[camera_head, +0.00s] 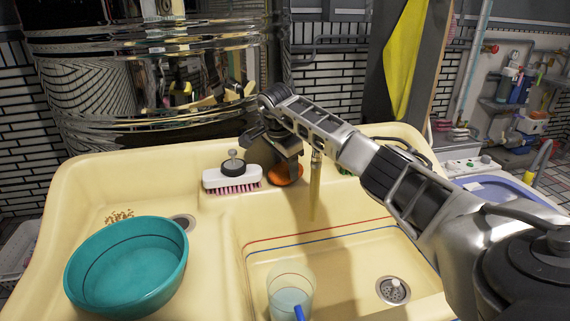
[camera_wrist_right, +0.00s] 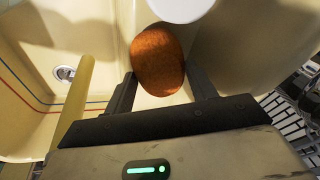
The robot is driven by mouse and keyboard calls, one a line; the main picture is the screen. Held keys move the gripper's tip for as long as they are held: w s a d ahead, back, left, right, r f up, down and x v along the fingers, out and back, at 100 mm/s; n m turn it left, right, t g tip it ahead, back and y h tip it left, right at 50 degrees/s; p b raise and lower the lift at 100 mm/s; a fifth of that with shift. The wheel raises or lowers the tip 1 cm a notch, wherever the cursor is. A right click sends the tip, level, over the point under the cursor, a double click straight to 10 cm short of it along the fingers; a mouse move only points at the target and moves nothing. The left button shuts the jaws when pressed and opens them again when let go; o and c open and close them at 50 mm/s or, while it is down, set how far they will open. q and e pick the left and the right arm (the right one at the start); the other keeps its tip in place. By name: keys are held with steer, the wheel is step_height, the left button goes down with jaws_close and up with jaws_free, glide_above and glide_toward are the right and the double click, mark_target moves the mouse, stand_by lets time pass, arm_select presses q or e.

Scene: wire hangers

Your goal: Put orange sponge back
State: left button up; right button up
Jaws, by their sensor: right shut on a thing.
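The orange sponge (camera_head: 286,174) is at the back ledge of the cream sink, just right of the white brush. In the right wrist view the sponge (camera_wrist_right: 158,60) is a rounded orange-brown piece between the two dark fingers. My right gripper (camera_head: 283,160) reaches down over it from above and is shut on it. The same gripper (camera_wrist_right: 158,84) shows in the right wrist view with a finger on each side of the sponge. Whether the sponge touches the ledge is hard to tell. My left gripper is not in view.
A white brush with pink bristles (camera_head: 232,178) stands close left of the sponge. The faucet (camera_head: 315,185) is close right. A teal bowl (camera_head: 128,262) sits front left, and a clear cup (camera_head: 290,290) stands in the basin. The sink's back-left ledge is mostly clear.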

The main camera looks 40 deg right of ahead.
steer(key=shift+f, duration=0.1)
steer(key=o, duration=1.1)
steer(key=v, duration=1.2)
steer(key=shift+p, duration=0.4)
